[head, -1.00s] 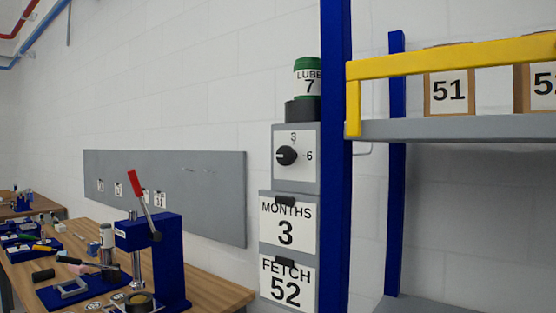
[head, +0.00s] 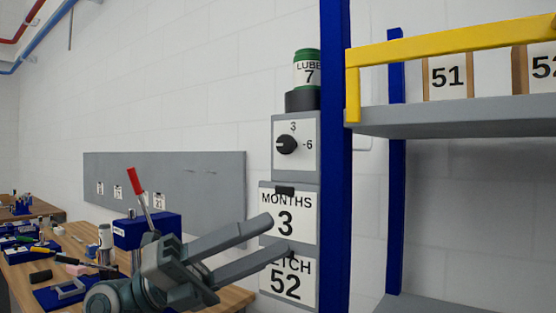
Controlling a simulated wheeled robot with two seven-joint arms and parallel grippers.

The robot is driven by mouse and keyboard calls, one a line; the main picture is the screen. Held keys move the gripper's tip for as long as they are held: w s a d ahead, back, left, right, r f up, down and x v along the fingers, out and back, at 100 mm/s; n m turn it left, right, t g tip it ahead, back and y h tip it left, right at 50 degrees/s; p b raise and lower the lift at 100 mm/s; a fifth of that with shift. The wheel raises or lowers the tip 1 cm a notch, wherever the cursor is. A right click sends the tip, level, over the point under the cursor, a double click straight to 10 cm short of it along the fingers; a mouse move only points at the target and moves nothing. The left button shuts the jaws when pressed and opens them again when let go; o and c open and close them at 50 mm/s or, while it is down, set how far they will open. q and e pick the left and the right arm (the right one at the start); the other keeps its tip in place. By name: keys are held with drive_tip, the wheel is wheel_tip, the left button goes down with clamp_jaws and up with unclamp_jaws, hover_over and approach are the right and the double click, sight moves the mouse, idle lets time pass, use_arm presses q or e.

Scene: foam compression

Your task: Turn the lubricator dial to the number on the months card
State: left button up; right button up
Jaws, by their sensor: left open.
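The lubricator dial (head: 287,145) is a black knob on a white plate, with 3 marked above it and 6 marked to its right. Its narrow end points right, toward the 6. The lubricator (head: 307,70), green and white and labelled LUBE 7, stands above the plate. The months card (head: 287,213) below the dial reads 3. My left gripper (head: 279,238) is open and empty, its two fingers pointing right. It is below the dial, in front of the lower edge of the months card. My right gripper is not in view.
The FETCH 52 card (head: 287,287) hangs below, partly hidden by my lower finger. A blue rack post (head: 336,150) stands close right of the cards. A shelf (head: 460,115) with boxes is further right. A workbench (head: 235,298) with a blue press (head: 128,233) is at left.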

sight(283, 142)
use_arm(q)
drive_tip(key=s+d+r+m+t+y, duration=0.2)
drive_tip(key=s+r+m+t+y, duration=0.15)
drive_tip(key=s+y, duration=0.25)
drive_tip(key=s+a+r+n+t+y+b, duration=0.1)
drive_tip(key=s+a+r+n+t+y, duration=0.1)
drive_tip(key=a+r+t+y, duration=0.4)
drive_tip(key=a+r+n+t, duration=0.1)
drive_tip(key=a+r+t, duration=0.2)
drive_tip(key=r+t, duration=0.1)
drive_tip(key=shift+a+r+t, duration=0.3)
drive_tip(key=shift+t, duration=0.25)
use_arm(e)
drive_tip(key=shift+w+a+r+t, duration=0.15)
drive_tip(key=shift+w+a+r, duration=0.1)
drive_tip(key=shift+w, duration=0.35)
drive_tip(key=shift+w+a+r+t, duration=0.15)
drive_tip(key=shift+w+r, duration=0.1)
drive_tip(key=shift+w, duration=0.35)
use_arm(q)
drive_tip(key=shift+n, duration=0.25)
